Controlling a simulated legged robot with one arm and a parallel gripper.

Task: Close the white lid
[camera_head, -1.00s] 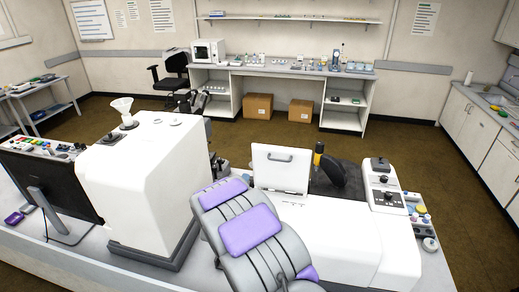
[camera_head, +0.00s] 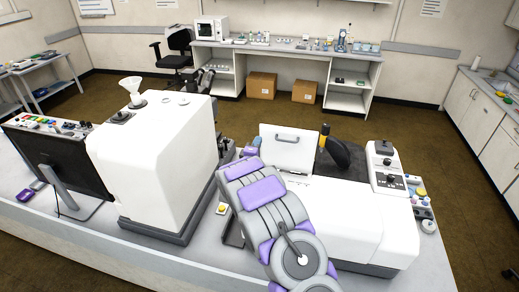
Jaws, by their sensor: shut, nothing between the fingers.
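The white lid (camera_head: 289,152) stands raised and open on the white instrument body (camera_head: 350,212), right of centre. A dark grey handle (camera_head: 286,138) runs along its upper part. My grey and purple arm rises from the bottom and reaches up to the left of the lid, hiding part of the instrument's left side. My fingers cannot be made out in this view; they are hidden behind the arm links. I cannot tell whether my arm touches the lid.
A tall white housing (camera_head: 160,165) with a funnel (camera_head: 133,90) stands left of my arm, beside a dark monitor (camera_head: 62,160). A black eyepiece-like part (camera_head: 338,152) stands just right of the lid. A control panel (camera_head: 385,168) is further right.

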